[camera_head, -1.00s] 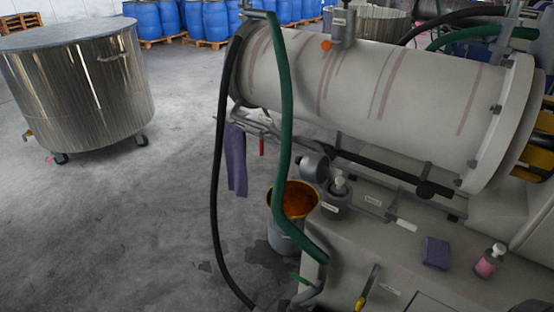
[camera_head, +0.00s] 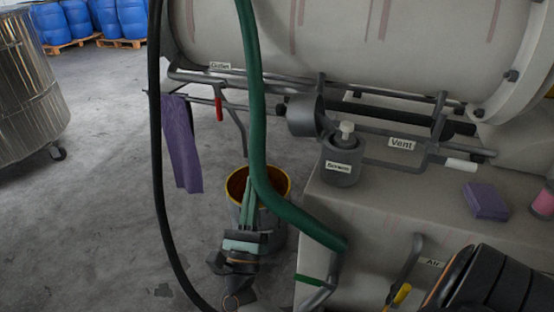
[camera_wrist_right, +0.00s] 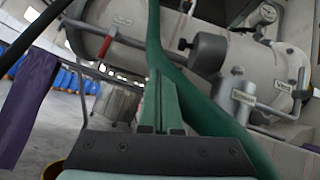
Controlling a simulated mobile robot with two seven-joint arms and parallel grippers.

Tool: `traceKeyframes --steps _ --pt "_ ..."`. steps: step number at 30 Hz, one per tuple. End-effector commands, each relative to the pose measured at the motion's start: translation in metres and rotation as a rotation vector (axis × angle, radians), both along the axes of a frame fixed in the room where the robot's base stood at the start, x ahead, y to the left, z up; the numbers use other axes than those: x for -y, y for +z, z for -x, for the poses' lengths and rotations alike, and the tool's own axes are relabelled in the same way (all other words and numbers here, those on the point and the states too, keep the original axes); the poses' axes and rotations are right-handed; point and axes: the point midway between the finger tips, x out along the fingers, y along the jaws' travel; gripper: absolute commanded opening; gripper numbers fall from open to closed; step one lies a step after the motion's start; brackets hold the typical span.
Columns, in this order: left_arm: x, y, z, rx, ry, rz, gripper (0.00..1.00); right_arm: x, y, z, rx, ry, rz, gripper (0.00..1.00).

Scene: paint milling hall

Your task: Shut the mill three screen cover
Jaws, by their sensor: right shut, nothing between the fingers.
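A grey pot-shaped housing (camera_head: 341,178) labelled "Screen", with a pale knob (camera_head: 346,129) on top, sits on the mill's plinth below the drum. A grey round cap (camera_head: 304,116) is just left of it. I cannot tell which part is the cover, or whether it is open. In the right wrist view the Screen housing (camera_wrist_right: 241,113) and round cap (camera_wrist_right: 207,54) lie beyond and right of the fingers. My right gripper (camera_head: 249,190) is shut and empty, fingers up, in front of the bucket and left of the housing. It fills the lower wrist view (camera_wrist_right: 164,90). My left gripper is out of view.
A green hose (camera_head: 256,120) runs down close beside my right gripper; a black hose (camera_head: 156,150) hangs further left. A yellow-rimmed bucket (camera_head: 284,180) stands behind the gripper. A purple cloth (camera_head: 181,145) hangs from the rail; another purple block (camera_head: 486,201) lies on the plinth.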

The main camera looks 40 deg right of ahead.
Motion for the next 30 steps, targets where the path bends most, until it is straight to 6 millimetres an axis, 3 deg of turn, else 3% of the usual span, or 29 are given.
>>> traceKeyframes --steps 1,3,8,23,30 --pt "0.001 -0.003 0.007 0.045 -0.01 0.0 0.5 0.006 -0.011 0.003 0.063 -0.007 -0.057 0.0" --pt "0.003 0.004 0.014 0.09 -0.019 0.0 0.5 0.013 -0.014 0.007 0.13 -0.014 -0.119 0.0" --pt "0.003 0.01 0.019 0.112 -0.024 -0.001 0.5 0.023 -0.011 0.009 0.19 -0.02 -0.17 0.0" --pt "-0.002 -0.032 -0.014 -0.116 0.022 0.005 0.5 0.092 0.048 -0.028 0.19 -0.021 -0.166 0.0" --pt "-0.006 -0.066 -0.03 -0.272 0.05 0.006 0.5 0.095 0.077 -0.03 0.188 -0.02 -0.166 0.0"
